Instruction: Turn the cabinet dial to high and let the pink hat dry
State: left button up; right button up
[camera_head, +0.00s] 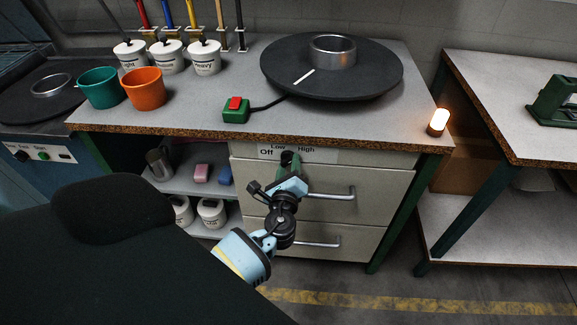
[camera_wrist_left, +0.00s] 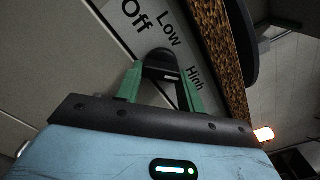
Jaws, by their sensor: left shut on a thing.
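The black cabinet dial (camera_head: 287,157) is on the front panel under the tabletop edge, by the words Off, Low and High. My left gripper (camera_head: 289,169) is at the dial. In the left wrist view its green fingers (camera_wrist_left: 162,80) are shut on the sides of the dial (camera_wrist_left: 160,58). A short pale mark shows on the dial, toward the High side, but its exact setting is hard to tell. An orange lamp (camera_head: 438,122) glows at the right end of the table. No pink hat is visible. My right gripper is not in view.
Two drawers with bar handles (camera_head: 330,192) lie below the dial. On the tabletop are a black turntable (camera_head: 380,75) with a metal ring, a red button on a green box (camera_head: 236,110), an orange cup (camera_head: 145,88) and a green cup (camera_head: 99,87). Another table stands right.

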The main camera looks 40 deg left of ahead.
pick_arm(q)
jog(key=o, duration=1)
jog(key=v, duration=0.8)
jog(key=shift+a, duration=0.1)
